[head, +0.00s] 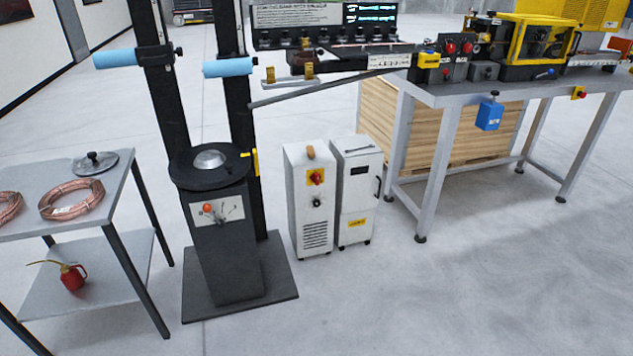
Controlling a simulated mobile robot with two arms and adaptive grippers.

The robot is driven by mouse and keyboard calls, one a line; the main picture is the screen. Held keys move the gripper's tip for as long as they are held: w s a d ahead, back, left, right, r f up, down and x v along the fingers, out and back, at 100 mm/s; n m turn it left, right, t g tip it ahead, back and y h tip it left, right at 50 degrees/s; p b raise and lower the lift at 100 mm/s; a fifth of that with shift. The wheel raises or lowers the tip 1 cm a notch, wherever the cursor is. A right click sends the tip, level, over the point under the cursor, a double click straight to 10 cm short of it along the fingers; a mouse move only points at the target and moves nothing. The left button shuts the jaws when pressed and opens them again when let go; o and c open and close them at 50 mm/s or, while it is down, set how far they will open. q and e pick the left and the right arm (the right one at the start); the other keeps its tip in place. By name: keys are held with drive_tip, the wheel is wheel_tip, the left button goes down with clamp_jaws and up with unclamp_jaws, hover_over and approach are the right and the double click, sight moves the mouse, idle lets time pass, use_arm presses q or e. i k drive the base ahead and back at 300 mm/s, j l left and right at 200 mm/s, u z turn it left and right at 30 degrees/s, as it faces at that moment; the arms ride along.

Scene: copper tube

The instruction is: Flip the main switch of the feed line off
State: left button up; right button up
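A red rotary switch on a yellow plate (316,177) is on the front of a white cabinet (311,225) on the floor in the middle of the head view. A dark round knob (317,201) sits below it. Another small red control on a yellow plate (578,92) is on the front edge of the workbench at the right. I cannot read a label that tells which is the feed line's main switch, nor the position of either. Neither of my grippers is in view.
A second white cabinet (358,205) stands beside the first. A dark pedestal (223,250) with a round top is left of them. A workbench (430,97) with machines fills the upper right. A side table (87,227) holds copper coils (71,199). The floor at front right is clear.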

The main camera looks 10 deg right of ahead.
sight(315, 177)
drive_tip(key=i+l, duration=0.2)
drive_tip(key=i, duration=0.35)
drive_tip(key=i+l, duration=0.15)
drive_tip(key=i, duration=0.35)
drive_tip(key=i+l, duration=0.2)
drive_tip(key=i, duration=0.35)
drive_tip(key=i+l+u, duration=0.1)
drive_tip(key=i, duration=0.4)
drive_tip(key=l, duration=0.05)
